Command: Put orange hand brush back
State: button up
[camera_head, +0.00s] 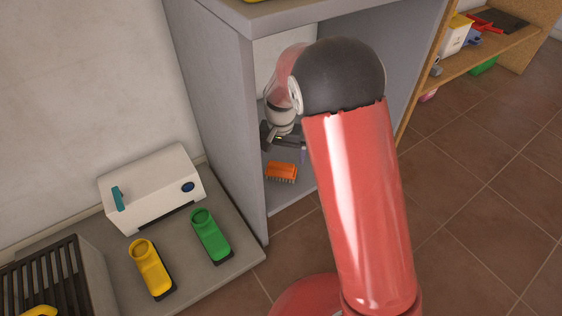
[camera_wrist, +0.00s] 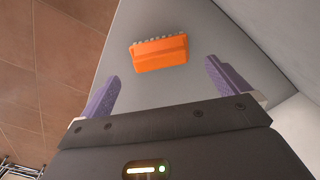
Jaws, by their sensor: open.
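The orange hand brush (camera_head: 281,172) lies on the lower shelf (camera_head: 292,199) of the grey cabinet in the head view. In the wrist view the orange hand brush (camera_wrist: 160,53) lies on the grey shelf surface, with its pale bristles towards the top of the picture. My gripper (camera_wrist: 162,79) is open and empty, with its two purple-padded fingers apart. The brush is beyond the fingertips, roughly between their lines, and nothing touches it. In the head view my gripper (camera_head: 285,150) is inside the cabinet just above the brush, partly hidden by my arm.
The cabinet's left side wall (camera_head: 221,100) stands close to my arm. Left of it, a white box (camera_head: 152,187), a yellow brush-like item (camera_head: 151,267) and a green one (camera_head: 210,236) rest on a grey slab. A wooden shelf (camera_head: 470,62) with several items is at the right.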

notch_tip(320, 180, up, 5)
notch_tip(320, 180, up, 8)
jog(key=t, duration=0.1)
send_over(281, 165)
jog(key=s+d, duration=0.4)
jog(key=d, duration=0.1)
jog(key=s+d+r+n+t+y, duration=0.1)
jog(key=s+d+r+t, duration=0.1)
jog(key=s+d+r, duration=0.45)
jog(key=s+d+r+t, duration=0.1)
jog(key=s+d, duration=0.1)
jog(key=s, duration=0.6)
jog(key=s+d+r+n+t+h, duration=0.1)
jog(key=s+d+r, duration=0.1)
jog(key=s, duration=0.6)
jog(key=shift+p, duration=0.3)
